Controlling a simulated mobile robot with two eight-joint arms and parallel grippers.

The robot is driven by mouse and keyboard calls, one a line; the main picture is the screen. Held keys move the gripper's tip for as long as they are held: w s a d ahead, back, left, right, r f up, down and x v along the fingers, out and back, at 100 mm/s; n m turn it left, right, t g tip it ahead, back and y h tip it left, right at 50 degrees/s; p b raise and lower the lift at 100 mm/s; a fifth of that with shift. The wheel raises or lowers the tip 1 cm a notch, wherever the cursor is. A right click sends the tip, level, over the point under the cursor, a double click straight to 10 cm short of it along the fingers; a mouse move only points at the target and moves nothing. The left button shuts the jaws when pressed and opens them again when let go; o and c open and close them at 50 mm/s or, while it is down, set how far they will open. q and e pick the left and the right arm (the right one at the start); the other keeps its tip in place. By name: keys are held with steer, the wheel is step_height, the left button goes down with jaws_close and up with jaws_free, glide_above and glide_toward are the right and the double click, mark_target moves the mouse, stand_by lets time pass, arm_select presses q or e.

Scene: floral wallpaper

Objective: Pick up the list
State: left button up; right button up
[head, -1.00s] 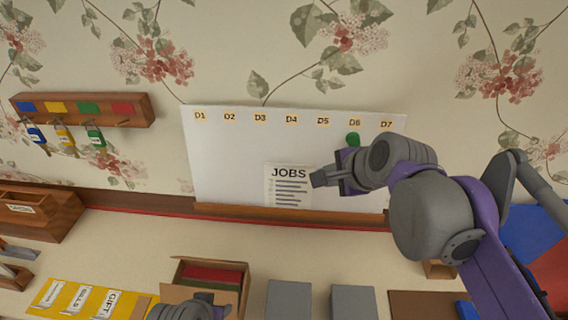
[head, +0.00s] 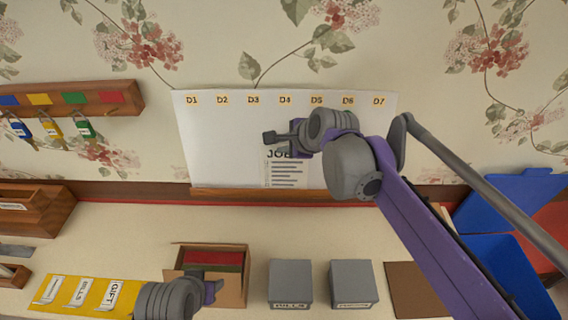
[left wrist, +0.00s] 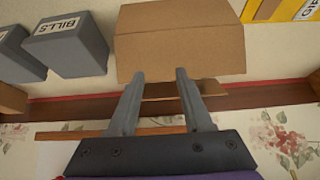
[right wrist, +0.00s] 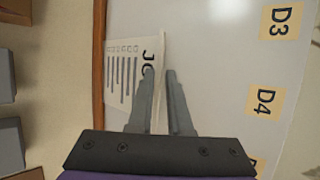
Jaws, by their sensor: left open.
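The list is a white sheet headed JOBS (head: 285,174) at the lower middle of the whiteboard (head: 225,150). In the right wrist view the sheet (right wrist: 122,75) lies to the left, its heading edge reaching in between my fingers. My right gripper (head: 284,138) is over the heading and covers part of it. Its fingers (right wrist: 161,75) are close together around that edge; I cannot tell whether both press on it. My left gripper (head: 213,289) is open and empty at the front of a cardboard box (head: 240,290); in the left wrist view its fingers (left wrist: 160,75) point at the box.
Labels D1 to D7 run along the whiteboard's top. A wooden ledge (head: 240,194) runs below it. Two grey bins (head: 290,280) stand on the counter, right of the box. A yellow strip with BILLS and GIFT labels (head: 70,292) lies left. Padlocks hang from a rack (head: 110,97).

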steer(key=shift+c, duration=0.3)
jaws_close()
stand_by(1.2)
